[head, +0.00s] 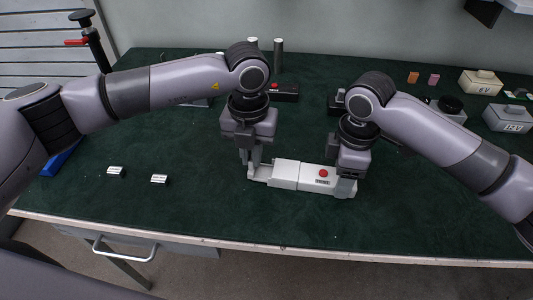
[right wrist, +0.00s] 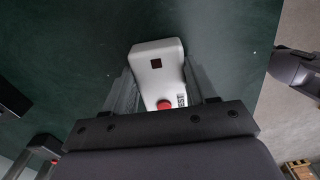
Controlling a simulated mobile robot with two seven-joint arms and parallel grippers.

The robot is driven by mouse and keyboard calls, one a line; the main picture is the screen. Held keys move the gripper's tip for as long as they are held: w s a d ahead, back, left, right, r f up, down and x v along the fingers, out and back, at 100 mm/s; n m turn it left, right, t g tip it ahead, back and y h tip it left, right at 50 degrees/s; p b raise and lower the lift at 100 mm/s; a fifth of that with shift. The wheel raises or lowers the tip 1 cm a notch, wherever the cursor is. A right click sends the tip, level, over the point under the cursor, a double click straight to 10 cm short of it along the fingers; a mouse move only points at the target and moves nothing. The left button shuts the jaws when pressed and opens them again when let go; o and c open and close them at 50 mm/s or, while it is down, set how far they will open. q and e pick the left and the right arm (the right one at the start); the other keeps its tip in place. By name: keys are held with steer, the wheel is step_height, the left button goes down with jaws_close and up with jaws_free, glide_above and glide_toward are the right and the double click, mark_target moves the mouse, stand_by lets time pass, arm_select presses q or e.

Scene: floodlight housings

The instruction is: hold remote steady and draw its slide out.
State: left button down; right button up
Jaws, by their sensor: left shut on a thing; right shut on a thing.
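The remote (head: 311,178) is a white bar with a red button and a small dark label, lying flat near the front middle of the green mat. Its narrower slide end (head: 262,174) points left in the head view. My left gripper (head: 254,172) is shut on that slide end. My right gripper (head: 346,180) is shut on the remote's right end. The right wrist view shows the remote's rounded end (right wrist: 158,58) with a dark square window, between the two fingers. The left fingertips are partly hidden in the head view.
Two small labelled blocks (head: 116,172) (head: 160,180) lie to the left. A black box with a red button (head: 284,92) and metal cylinders (head: 278,55) stand behind. Boxes marked 6V (head: 481,83) and 12V (head: 508,118) are at the back right. The mat in front of the remote is clear.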

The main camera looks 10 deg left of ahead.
arm_select(q)
steer(key=shift+a, duration=0.65)
arm_select(e)
steer(key=shift+d, duration=0.1)
arm_select(q)
steer(key=c, duration=1.1)
jaws_free()
steer(key=shift+c, duration=0.2)
steer(key=shift+r, duration=0.1)
step_height(320, 180, up, 12)
arm_select(e)
steer(key=o, duration=1.2)
